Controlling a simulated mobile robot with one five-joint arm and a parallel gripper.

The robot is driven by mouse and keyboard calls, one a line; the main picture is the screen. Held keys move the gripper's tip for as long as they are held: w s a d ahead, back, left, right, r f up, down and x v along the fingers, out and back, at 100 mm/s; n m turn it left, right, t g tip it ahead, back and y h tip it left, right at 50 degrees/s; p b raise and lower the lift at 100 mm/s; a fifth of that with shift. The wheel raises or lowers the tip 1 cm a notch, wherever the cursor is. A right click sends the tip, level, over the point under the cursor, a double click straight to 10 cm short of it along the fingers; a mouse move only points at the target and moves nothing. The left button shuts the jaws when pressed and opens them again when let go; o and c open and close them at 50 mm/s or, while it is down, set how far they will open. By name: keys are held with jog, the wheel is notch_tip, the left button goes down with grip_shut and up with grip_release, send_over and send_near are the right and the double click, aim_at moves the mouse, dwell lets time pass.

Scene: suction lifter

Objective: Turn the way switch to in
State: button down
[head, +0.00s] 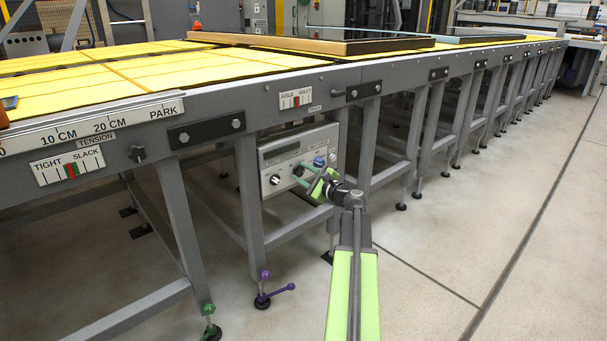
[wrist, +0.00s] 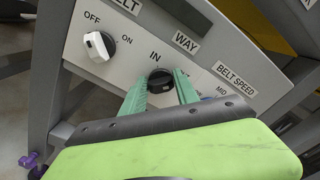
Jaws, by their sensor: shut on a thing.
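The way switch is a black round knob (wrist: 160,80) just below the word IN and the WAY label (wrist: 186,42) in the wrist view. My gripper (wrist: 161,88) has its green fingers on either side of the knob, shut on it. In the head view my gripper (head: 307,177) reaches the front of the grey control box (head: 274,158) under the table and hides the knob there. Which way the knob's pointer faces is hard to tell.
The white belt switch (wrist: 100,46) is left of the knob, with OFF and ON marks. The BELT SPEED label (wrist: 236,80) is to the right. The long table (head: 330,78) stands above the box, and its legs (head: 250,190) flank it. The floor (head: 480,210) at right is clear.

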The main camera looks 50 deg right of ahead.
jog(key=n, duration=0.4)
jog(key=shift+a+f, duration=0.1)
jog(key=n, duration=0.4)
jog(key=shift+f+n+b, duration=0.15)
jog(key=shift+n+b, duration=0.15)
jog(key=shift+n, duration=0.1)
jog(key=n, duration=0.4)
jog(key=shift+f+n, duration=0.15)
jog(key=shift+n, duration=0.15)
jog(key=n, duration=0.4)
jog(key=shift+f, duration=0.1)
jog(key=shift+n, duration=0.3)
jog(key=c, duration=1)
grip_release()
jog(key=shift+o, duration=0.2)
